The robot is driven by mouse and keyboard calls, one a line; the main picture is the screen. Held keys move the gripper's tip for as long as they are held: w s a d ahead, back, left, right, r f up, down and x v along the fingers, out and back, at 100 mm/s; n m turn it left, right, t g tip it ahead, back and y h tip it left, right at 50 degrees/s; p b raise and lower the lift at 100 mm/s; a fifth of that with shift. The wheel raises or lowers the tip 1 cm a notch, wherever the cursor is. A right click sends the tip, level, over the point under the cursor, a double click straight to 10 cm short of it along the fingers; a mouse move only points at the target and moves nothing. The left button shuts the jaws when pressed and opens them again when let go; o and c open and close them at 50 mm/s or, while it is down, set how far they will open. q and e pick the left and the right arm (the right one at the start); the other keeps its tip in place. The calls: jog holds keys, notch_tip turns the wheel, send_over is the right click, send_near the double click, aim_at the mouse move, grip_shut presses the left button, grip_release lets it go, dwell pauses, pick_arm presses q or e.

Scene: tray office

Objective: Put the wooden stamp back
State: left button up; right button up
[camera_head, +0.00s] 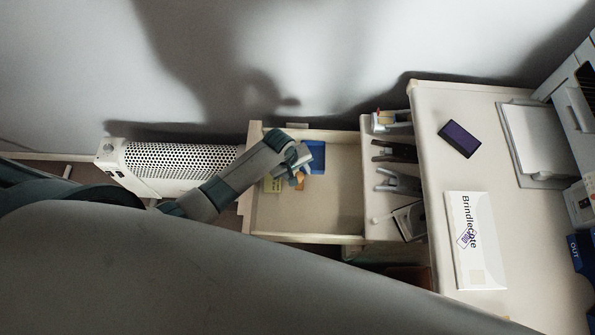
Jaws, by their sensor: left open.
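An open drawer (335,222) lies left of the desk. My left gripper (301,174) is open over the drawer's left half, its arm coming in from the left. A small orange-brown thing (299,185), perhaps the wooden stamp, shows just below the fingertips. It is partly hidden, and I cannot tell whether the fingers touch it. A blue item (316,155) and a yellow note (272,185) lie close by in the drawer. A purple-topped dark pad (459,138) lies on the desk. My right gripper is not in view.
Several desk tools, among them a dark one (393,151) and a grey one (397,182), sit between drawer and desk (435,105). A white Brindlecote box (475,270) and a paper tray (540,140) are on the desk. A white heater (165,165) stands left. The drawer's right half is clear.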

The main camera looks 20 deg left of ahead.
pick_arm(q)
jog(key=shift+r, duration=0.1)
jog(key=shift+r, duration=0.55)
jog(key=p+v, duration=0.1)
jog(key=v, duration=1)
jog(key=shift+p, duration=0.35)
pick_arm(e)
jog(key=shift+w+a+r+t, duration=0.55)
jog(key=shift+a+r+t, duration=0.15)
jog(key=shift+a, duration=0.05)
